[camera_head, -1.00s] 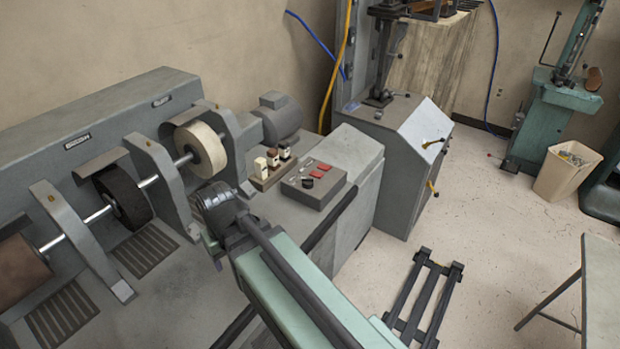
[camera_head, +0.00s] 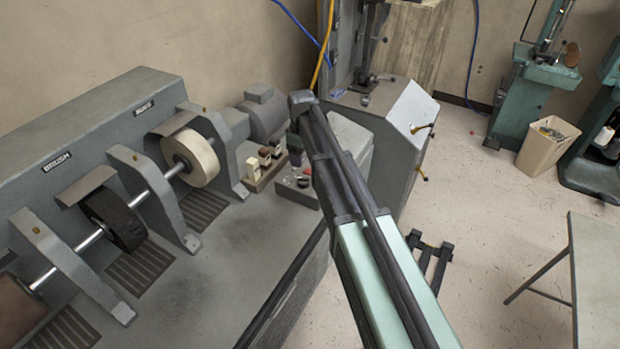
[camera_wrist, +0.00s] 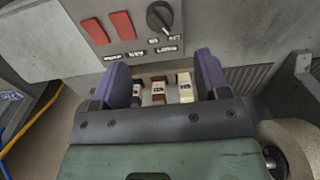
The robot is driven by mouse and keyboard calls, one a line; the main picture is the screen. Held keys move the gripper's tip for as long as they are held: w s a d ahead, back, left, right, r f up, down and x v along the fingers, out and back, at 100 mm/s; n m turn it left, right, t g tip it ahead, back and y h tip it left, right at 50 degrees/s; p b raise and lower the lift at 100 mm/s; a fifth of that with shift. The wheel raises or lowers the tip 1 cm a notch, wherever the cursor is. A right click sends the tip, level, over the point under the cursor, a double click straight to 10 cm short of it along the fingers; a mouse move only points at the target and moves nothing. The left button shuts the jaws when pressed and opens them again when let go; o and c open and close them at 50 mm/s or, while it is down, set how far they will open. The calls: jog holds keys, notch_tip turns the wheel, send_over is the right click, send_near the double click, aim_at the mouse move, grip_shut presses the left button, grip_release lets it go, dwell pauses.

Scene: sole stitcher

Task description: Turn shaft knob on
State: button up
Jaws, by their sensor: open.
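A black round knob (camera_wrist: 160,17) with a pale pointer line sits on a grey control panel (camera_wrist: 75,8) at the top of the wrist view. Small labels lie below it, too blurred to read. Two red switches (camera_wrist: 122,25) are left of the knob. My gripper (camera_wrist: 163,64) is open and empty, its two purple fingers apart. In the wrist view the knob lies beyond the fingertips, between their lines; I see no contact. In the head view the panel (camera_head: 284,187) is partly hidden by my arm.
A pale wheel (camera_head: 190,158) and black brush wheel (camera_head: 118,220) sit on the shaft at left. A grey motor (camera_head: 264,112) is behind.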

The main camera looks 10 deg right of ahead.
aim_at(303, 178)
notch_tip(303, 178, down, 11)
jog(key=b, duration=1)
jog(key=shift+r, duration=0.25)
jog(key=c, duration=0.9)
